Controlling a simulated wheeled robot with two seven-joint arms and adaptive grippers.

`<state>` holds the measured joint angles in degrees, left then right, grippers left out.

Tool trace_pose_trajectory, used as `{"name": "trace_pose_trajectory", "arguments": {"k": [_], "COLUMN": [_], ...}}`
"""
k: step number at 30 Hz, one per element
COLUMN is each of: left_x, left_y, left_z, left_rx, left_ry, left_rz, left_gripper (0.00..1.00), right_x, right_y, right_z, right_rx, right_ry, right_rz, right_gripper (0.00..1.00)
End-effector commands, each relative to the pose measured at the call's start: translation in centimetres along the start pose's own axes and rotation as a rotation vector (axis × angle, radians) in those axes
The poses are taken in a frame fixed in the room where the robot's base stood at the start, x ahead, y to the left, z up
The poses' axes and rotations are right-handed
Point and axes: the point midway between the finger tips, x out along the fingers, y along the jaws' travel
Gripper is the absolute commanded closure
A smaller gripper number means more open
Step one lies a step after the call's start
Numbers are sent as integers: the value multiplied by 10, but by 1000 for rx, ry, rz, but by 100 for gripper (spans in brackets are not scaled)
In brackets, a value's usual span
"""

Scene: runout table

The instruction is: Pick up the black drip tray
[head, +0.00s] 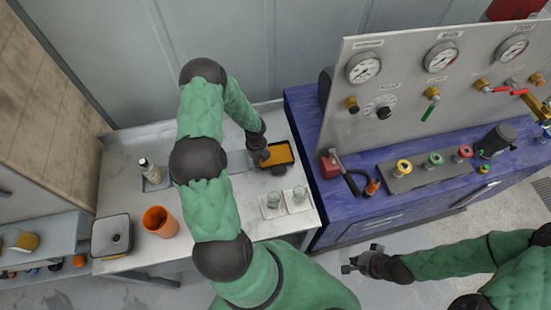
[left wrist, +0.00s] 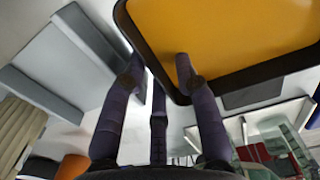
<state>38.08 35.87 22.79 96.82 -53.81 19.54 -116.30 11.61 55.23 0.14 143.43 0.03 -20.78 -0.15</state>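The black drip tray (head: 290,147), with an orange-yellow inside, is at the right of the pale table, towards the back. My left gripper (head: 263,156) is at its left edge. In the left wrist view the tray (left wrist: 235,35) is close up, with its black rim running between my fingers (left wrist: 158,68). One finger overlaps the orange inside and another is beyond the rim. The fingers stand apart; contact with the rim is unclear. My right gripper (head: 360,264) is empty with fingers spread, over the floor, away from the tray.
Two glasses on white coasters (head: 286,200) stand in front of the tray. An orange cup (head: 160,221), a square container (head: 111,236) and a small bottle (head: 149,170) are on the left. A blue bench (head: 345,215) with a gauge panel (head: 425,85) adjoins the right side.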

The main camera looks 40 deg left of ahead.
Motion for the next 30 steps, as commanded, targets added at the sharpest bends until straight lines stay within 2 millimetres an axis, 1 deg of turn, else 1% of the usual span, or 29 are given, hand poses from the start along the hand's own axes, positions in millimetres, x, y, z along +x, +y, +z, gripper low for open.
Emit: {"name": "trace_pose_trajectory", "arguments": {"k": [2,5,6,16,19,23,30], "left_x": [0,0,0,-1,-6,-22,-68], "left_y": [0,0,0,0,0,-1,0], "left_z": [0,0,0,0,1,1,2], "left_rx": [0,0,0,0,-1,0,0], "left_ry": [0,0,0,-1,-3,-3,-4], "left_rz": [0,0,0,0,-1,0,-1], "left_gripper": [70,95,100,100,100,100,100], "right_x": [0,0,0,0,-1,-3,-8], "right_y": [0,0,0,0,0,-1,-3], "right_z": [0,0,0,0,0,0,0], "right_rx": [0,0,0,0,0,0,0], "right_ry": [0,0,0,0,0,0,0], "right_rz": [0,0,0,0,0,0,0], "right_gripper": [100,100,100,100,100,100,100]}}
